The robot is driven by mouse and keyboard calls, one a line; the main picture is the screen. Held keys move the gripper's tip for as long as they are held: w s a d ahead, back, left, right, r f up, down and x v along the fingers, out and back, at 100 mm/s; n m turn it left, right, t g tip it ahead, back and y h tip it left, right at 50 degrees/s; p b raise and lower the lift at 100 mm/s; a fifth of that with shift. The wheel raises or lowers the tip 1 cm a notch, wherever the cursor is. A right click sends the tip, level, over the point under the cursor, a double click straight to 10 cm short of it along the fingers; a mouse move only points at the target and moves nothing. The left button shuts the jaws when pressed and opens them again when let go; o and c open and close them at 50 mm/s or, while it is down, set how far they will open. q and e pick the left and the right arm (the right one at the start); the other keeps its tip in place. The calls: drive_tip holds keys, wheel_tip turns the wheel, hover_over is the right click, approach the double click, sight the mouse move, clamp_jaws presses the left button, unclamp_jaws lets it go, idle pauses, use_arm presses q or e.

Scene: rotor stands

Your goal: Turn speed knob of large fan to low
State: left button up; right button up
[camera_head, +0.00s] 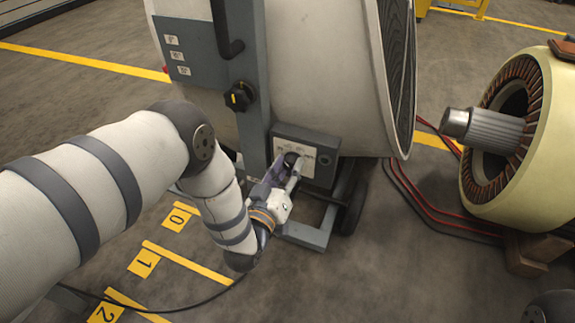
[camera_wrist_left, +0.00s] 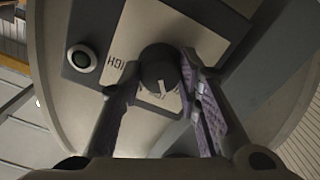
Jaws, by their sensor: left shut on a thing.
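The large fan (camera_head: 290,55) is a big pale drum on a grey wheeled frame at the top middle of the head view. A grey control box (camera_head: 322,150) with a light label plate is fixed low on its frame. The dark round speed knob (camera_wrist_left: 158,68) sits on that plate in the wrist view, with a pale pointer mark on it. My left gripper (camera_head: 288,165) is at the box, its fingers shut on the knob, one on each side. "HIGH" lettering, partly hidden, shows beside the knob. My right gripper is not in view.
Another black knob (camera_head: 240,96) is on the fan's post, near a dark handle. A yellow-cased rotor machine (camera_head: 540,150) stands at right, with red cables on the floor. Numbered yellow floor marks (camera_head: 145,263) lie below my arm.

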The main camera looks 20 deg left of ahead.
use_arm(q)
drive_tip(key=shift+m+p, duration=0.55)
drive_tip(key=shift+m, duration=1.25)
drive_tip(key=shift+f, duration=0.1)
drive_tip(key=o, duration=1.1)
drive_tip(key=shift+o, duration=0.2)
drive_tip(key=s, duration=1.2)
drive_tip(key=shift+a, duration=0.2)
